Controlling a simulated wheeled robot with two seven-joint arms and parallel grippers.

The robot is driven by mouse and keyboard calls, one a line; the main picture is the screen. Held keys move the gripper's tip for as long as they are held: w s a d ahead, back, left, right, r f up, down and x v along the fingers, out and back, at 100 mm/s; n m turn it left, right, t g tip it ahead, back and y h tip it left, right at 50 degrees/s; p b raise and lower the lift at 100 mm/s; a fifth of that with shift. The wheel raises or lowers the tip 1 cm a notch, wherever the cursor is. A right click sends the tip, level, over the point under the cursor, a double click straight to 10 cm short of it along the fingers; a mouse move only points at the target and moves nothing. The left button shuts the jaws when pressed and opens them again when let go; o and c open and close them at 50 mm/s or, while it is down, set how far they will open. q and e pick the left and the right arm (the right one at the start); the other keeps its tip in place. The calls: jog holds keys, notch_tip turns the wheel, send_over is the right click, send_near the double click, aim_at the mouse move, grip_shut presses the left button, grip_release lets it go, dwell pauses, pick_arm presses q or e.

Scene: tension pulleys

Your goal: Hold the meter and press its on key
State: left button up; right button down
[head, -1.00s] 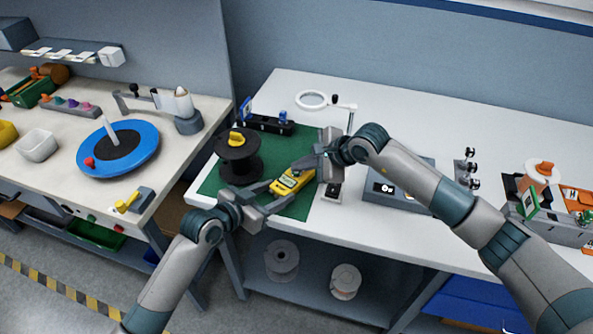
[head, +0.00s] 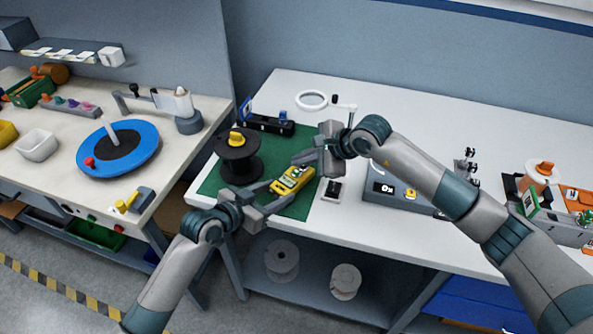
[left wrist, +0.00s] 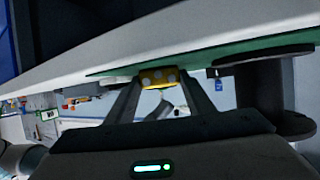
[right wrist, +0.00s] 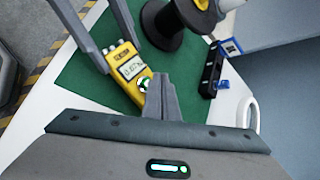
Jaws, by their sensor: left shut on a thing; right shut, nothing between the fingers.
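The yellow meter (head: 293,179) is held over the green mat, with its face up. In the right wrist view its display (right wrist: 131,68) shows dark digits, and a round key with a pale green rim (right wrist: 145,83) lies below the display. My left gripper (head: 278,189) is shut on the meter's near end; it also shows around the meter in the left wrist view (left wrist: 158,82). My right gripper (head: 297,159) is shut and empty, its tips just beyond the meter's far end in the head view. In the right wrist view its fingertips (right wrist: 160,78) appear beside the key; contact cannot be told.
A black spool (head: 238,160) with a yellow knob stands left of the meter on the green mat (head: 210,184). A black fixture with blue parts (head: 270,124) and a ring-shaped magnifier (head: 311,100) are behind. A grey box with a display (head: 400,194) stands to the right.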

jog(key=shift+r, duration=2.3)
pick_arm(q)
jog(key=o, duration=1.4)
jog(key=v, duration=1.2)
jog(key=shift+f, duration=0.1)
pick_arm(e)
jog(key=shift+d, duration=0.1)
